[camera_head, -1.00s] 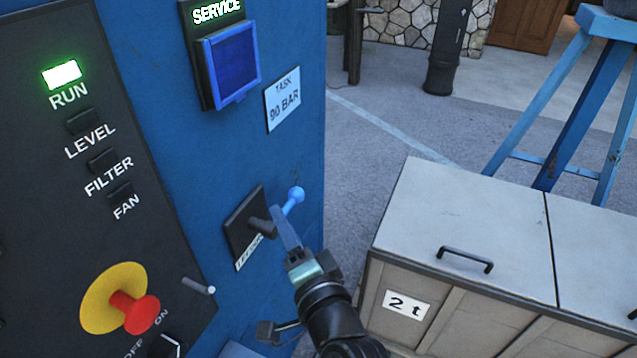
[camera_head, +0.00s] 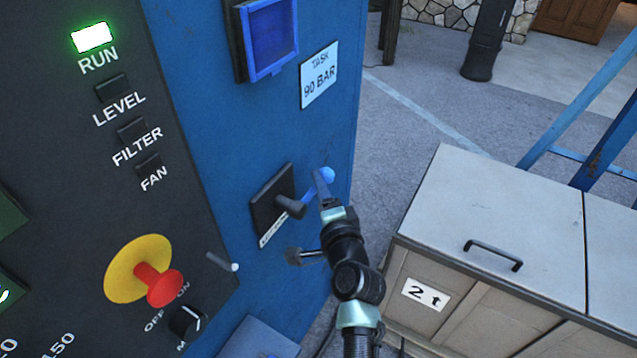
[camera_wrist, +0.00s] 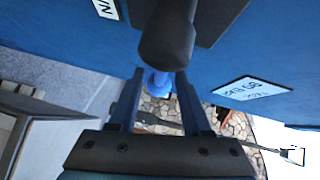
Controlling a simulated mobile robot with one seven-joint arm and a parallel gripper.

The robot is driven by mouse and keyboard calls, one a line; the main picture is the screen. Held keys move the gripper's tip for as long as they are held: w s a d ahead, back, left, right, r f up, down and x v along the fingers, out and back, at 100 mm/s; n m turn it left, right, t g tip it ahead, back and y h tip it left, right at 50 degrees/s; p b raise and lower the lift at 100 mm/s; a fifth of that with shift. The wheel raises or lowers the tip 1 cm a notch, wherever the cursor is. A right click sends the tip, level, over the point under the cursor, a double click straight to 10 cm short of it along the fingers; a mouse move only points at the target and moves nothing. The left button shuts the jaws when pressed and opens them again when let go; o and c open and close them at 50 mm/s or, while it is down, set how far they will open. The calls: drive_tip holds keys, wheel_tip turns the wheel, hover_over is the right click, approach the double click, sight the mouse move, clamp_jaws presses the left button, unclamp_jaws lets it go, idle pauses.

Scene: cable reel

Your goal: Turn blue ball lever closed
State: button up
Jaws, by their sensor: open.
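The blue ball lever (camera_head: 325,175) sticks out from a dark hub on a black plate (camera_head: 268,212) on the blue cabinet's face. In the head view its arm slopes up to the right, ending in the ball. My gripper (camera_head: 320,178) is at the lever, and its finger hides part of the arm. In the wrist view the dark hub (camera_wrist: 168,35) is at the top, with the blue ball (camera_wrist: 158,82) seen between the two fingers of my open gripper (camera_wrist: 160,75). I cannot tell whether either finger touches the lever.
A control panel with a red and yellow emergency button (camera_head: 158,285) is on the left. A small dark-headed part (camera_head: 296,256) stands below the lever. A grey chest (camera_head: 500,210) marked "2 t" stands right of my arm. A "90 BAR" sign (camera_head: 319,76) is above.

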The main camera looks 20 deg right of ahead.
drive_tip(key=shift+w+d+f, duration=0.1)
drive_tip(key=shift+w+d, duration=0.05)
drive_tip(key=shift+w, duration=0.7)
clamp_jaws()
